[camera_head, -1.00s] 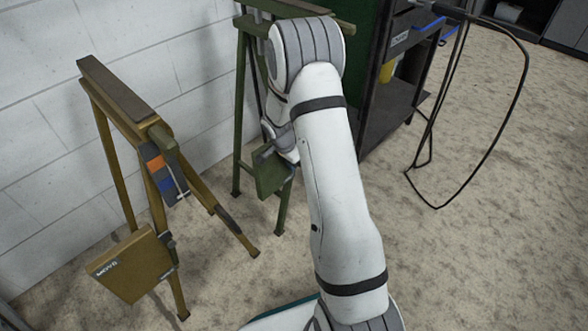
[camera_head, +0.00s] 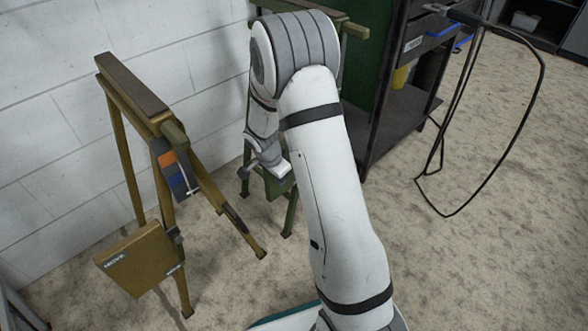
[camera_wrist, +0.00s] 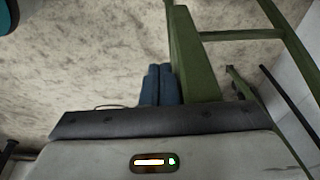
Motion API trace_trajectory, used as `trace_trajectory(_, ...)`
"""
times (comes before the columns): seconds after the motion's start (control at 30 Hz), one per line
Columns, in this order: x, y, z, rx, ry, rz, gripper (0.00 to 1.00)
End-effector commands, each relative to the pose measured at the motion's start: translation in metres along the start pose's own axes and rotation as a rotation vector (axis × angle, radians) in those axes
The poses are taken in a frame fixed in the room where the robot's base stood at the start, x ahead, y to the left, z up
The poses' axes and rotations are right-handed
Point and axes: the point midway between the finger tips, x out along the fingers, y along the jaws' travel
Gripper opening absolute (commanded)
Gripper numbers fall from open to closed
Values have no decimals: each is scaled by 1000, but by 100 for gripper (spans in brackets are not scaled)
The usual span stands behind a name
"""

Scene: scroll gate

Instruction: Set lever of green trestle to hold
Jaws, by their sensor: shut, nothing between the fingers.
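The green trestle (camera_head: 290,213) stands by the wall in the head view, largely hidden behind my arm. Its top beam shows at the upper right of my arm and its legs show below. In the wrist view a green panel (camera_wrist: 195,60) and green legs (camera_wrist: 285,60) of the trestle fill the upper right. My gripper (camera_wrist: 159,70) shows there as two dark blue fingers shut together, empty, just left of the green panel. I cannot tell whether they touch it. The trestle's lever and its marked positions cannot be made out in either view.
A yellow trestle (camera_head: 132,88) stands at the left, with a hanging panel (camera_head: 140,258) and an orange and blue marked plate (camera_head: 174,168). A dark cart (camera_head: 395,125) stands right of the green trestle. A black cable loop (camera_head: 500,165) hangs farther right. Front right floor is clear.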

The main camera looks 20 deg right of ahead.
Motion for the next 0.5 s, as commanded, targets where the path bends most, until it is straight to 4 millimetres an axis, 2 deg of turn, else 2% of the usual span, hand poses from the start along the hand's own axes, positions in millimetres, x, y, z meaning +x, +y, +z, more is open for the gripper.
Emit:
trace_trajectory(0.1, -10, 0, 19, -3, 0, 0, 0)
trace_trajectory(0.2, -14, 0, 29, -1, 0, -1, 0)
trace_trajectory(0.5, -16, 0, 36, 2, 0, -1, 0)
